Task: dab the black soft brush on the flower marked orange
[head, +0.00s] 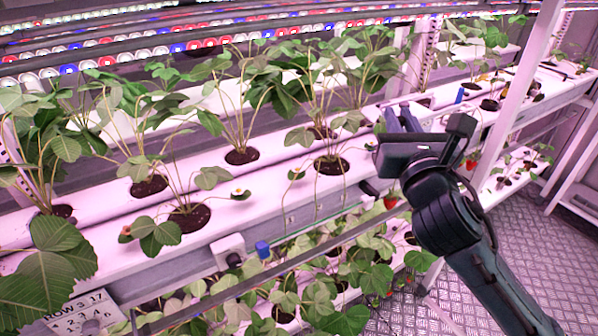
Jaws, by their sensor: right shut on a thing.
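My right gripper (400,118) is over the upper shelf, right of the middle, its fingers pointing up and away. It is shut on the black soft brush, which is largely hidden and hard to tell apart from the dark gripper. A small flower (125,232) at the far left looks brownish-orange. I cannot tell for sure which flower has the orange mark. My left gripper is not in view.
Leafy strawberry plants (320,75) stand in holes along the white gutters. A red berry (390,202) hangs below the gripper. A white post (515,95) stands to the right.

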